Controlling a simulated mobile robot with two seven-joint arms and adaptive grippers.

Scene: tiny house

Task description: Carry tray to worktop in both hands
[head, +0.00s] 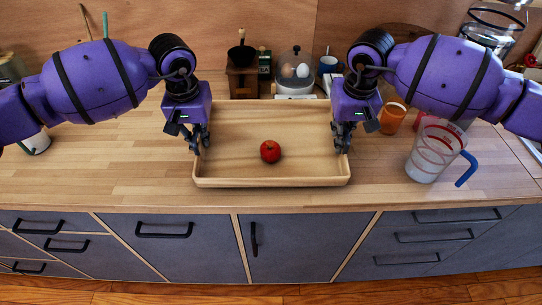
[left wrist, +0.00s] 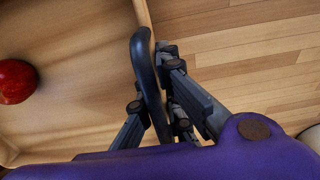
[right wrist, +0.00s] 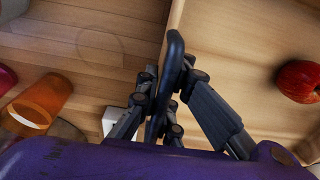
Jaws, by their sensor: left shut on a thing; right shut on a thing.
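A wooden tray (head: 270,182) with a red apple (head: 270,151) in it is at the worktop (head: 110,165), its front edge towards me. I cannot tell whether its base touches the surface. My left gripper (head: 197,140) is shut on the tray's dark left handle (left wrist: 147,75). My right gripper (head: 343,138) is shut on the dark right handle (right wrist: 173,70). The apple lies loose near the tray's middle; it shows in the left wrist view (left wrist: 15,81) and the right wrist view (right wrist: 299,81).
To the right stand an orange cup (head: 393,117) and a clear measuring jug (head: 428,150) with a blue handle. The worktop left of the tray is mostly clear.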

